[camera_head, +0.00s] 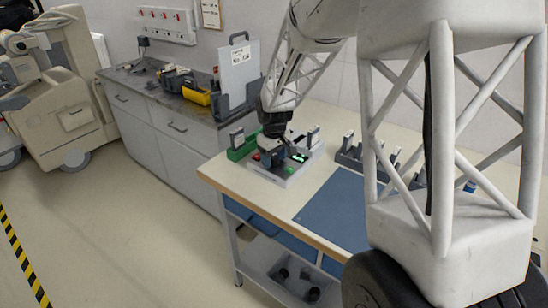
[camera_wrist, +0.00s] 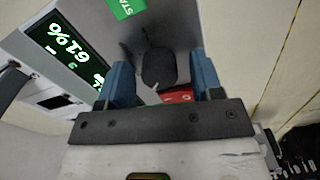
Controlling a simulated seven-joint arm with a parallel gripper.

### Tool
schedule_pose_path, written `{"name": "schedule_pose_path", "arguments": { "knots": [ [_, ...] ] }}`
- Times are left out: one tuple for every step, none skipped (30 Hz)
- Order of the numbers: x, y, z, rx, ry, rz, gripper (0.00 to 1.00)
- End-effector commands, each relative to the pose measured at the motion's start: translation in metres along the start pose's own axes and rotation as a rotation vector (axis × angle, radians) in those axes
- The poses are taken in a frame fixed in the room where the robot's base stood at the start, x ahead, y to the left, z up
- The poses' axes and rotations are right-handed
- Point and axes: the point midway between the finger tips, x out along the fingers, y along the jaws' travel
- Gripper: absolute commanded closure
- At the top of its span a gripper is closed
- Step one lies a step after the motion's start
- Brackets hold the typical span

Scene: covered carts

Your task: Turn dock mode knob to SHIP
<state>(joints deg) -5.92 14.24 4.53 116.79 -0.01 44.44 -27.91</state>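The dock (camera_head: 284,178) is a light grey box on the workbench, with a lit green display. In the wrist view its panel (camera_wrist: 185,25) shows a dark round knob (camera_wrist: 158,68), a display (camera_wrist: 68,48) reading 61% upside down, a green button (camera_wrist: 124,8) and a red button (camera_wrist: 178,97). My gripper (camera_head: 268,160) is low over the dock. In the wrist view the two blue fingers of my gripper (camera_wrist: 162,78) stand apart on either side of the knob, with small gaps visible. The mode labels and the knob's setting cannot be read.
The workbench (camera_head: 235,172) also carries a blue mat (camera_head: 335,212), a green holder (camera_head: 240,149) behind the dock and a dark rack (camera_head: 352,155) to its right. A grey counter (camera_head: 140,82) with a yellow bin (camera_head: 197,96) stands behind. The mat is clear.

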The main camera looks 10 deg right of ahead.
Motion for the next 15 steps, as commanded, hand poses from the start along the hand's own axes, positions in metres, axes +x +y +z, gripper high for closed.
{"name": "schedule_pose_path", "arguments": {
  "knots": [
    [-0.0001, 0.0, 0.0, 0.0, 0.0, 0.0, 0.48],
    [-0.0001, 0.0, 0.0, 0.0, 0.0, 0.0, 0.53],
    [-0.0001, 0.0, 0.0, 0.0, 0.0, 0.0, 0.59],
    [-0.0001, 0.0, 0.0, 0.0, 0.0, 0.0, 0.63],
    [-0.0001, 0.0, 0.0, 0.0, 0.0, 0.0, 0.68],
    [-0.0001, 0.0, 0.0, 0.0, 0.0, 0.0, 0.74],
    [-0.0002, 0.0, 0.0, 0.0, 0.0, 0.0, 0.79],
    [-0.0001, 0.0, 0.0001, 0.0, 0.0, 0.0, 0.83],
    [-0.0001, -0.0001, 0.0, 0.0, 0.0, 0.0, 0.88],
    [-0.0002, -0.0001, 0.0001, 0.0, 0.0, 0.0, 0.88],
    [-0.0002, -0.0001, 0.0, 0.0, 0.0, 0.0, 0.88],
    [-0.0002, -0.0001, 0.0, 0.001, 0.0, 0.0, 0.88],
    [-0.0002, -0.0002, 0.0001, 0.002, 0.0, 0.0, 0.88],
    [-0.0002, -0.0002, 0.0001, 0.004, 0.0, 0.0, 0.88],
    [-0.0001, -0.0002, 0.0001, 0.008, 0.0, 0.0, 0.88]
  ]
}}
